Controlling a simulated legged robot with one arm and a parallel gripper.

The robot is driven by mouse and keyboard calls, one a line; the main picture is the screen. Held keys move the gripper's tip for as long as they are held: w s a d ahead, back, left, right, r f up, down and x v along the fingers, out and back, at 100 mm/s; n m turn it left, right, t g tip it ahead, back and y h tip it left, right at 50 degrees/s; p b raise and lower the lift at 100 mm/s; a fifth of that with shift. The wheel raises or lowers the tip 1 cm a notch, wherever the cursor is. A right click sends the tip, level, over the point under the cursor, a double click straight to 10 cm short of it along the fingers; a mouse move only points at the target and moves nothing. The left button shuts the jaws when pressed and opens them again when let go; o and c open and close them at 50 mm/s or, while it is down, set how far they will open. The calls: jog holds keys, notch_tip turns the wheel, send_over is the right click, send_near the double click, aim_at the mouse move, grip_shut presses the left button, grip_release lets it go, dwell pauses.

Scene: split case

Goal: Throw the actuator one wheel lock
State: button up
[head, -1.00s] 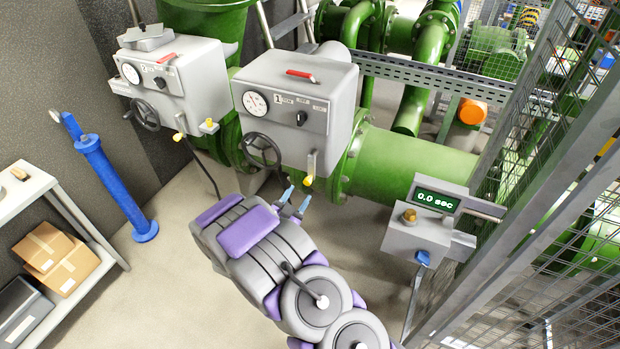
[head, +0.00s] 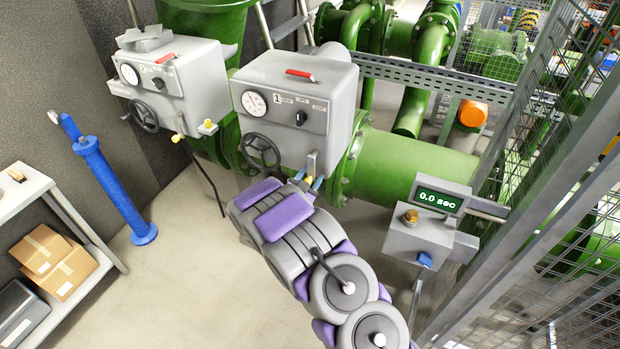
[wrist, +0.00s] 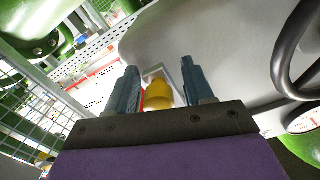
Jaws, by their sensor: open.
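Actuator one (head: 290,95) is the grey box marked 1 in the middle, with a gauge, a black knob and a red handle on top. Its dark handwheel (head: 261,152) is on the front; it also shows in the wrist view at the right (wrist: 292,55). The wheel lock is a small lever with a yellow end (head: 309,179) at the box's lower right. In the wrist view the yellow end (wrist: 158,93) appears between my fingers. My gripper (head: 308,184) is open around it, below the box; whether a finger touches it I cannot tell.
A second actuator (head: 185,90) stands to the left. A grey box with a 0.0 sec display (head: 438,200) stands on the right, near a mesh fence (head: 540,190). A blue post (head: 115,195) and a shelf with cartons (head: 50,262) are at the left. Floor between is clear.

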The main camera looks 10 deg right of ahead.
jog(key=shift+c, duration=0.2)
grip_shut()
